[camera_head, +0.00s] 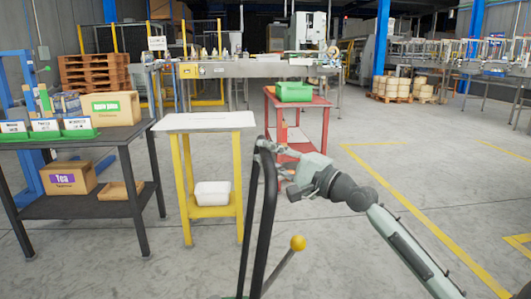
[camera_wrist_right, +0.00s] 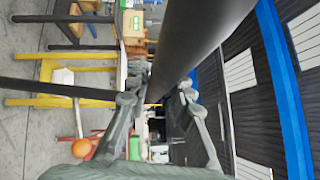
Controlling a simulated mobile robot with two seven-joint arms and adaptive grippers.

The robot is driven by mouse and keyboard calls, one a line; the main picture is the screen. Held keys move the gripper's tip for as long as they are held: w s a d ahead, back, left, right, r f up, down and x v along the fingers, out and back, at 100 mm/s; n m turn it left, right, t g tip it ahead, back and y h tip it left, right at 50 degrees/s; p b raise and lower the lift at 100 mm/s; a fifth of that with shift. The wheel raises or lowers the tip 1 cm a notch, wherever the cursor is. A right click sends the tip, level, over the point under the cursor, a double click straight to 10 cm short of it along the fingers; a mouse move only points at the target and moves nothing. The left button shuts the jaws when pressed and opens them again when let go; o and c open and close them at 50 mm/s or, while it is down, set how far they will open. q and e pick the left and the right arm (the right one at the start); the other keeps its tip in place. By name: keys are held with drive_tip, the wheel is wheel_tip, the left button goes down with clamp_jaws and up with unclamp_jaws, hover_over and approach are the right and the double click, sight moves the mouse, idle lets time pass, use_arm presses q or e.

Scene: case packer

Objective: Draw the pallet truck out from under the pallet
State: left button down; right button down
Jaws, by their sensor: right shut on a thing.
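The pallet truck's black handle loop (camera_head: 269,205) rises from the bottom edge of the head view. A lever with a yellow knob (camera_head: 298,243) stands out to its right. My right gripper (camera_head: 266,147) is shut on the top of the handle loop, its arm coming in from the lower right. In the right wrist view, the handle's dark bar (camera_wrist_right: 195,45) runs between the fingers of my right gripper (camera_wrist_right: 160,92), and the knob (camera_wrist_right: 82,149) shows at the lower left. The truck's forks and the pallet they are under are out of view. My left gripper is not in view.
A white-topped yellow stand (camera_head: 205,122) is close on the left, beside a dark table (camera_head: 60,142) with boxes. A red cart (camera_head: 298,101) with a green bin stands behind the handle. Open floor with yellow lines (camera_head: 420,215) lies to the right.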

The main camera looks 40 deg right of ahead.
drive_tip(key=shift+w+a+r, duration=0.1)
drive_tip(key=shift+w+r, duration=0.05)
drive_tip(key=shift+r, duration=0.25)
drive_tip(key=c, duration=1.5)
unclamp_jaws()
drive_tip(key=shift+w+a+f, duration=0.1)
drive_tip(key=shift+w, duration=0.05)
drive_tip(key=shift+o, duration=0.9)
drive_tip(key=shift+f, duration=0.15)
drive_tip(key=v, duration=1.2)
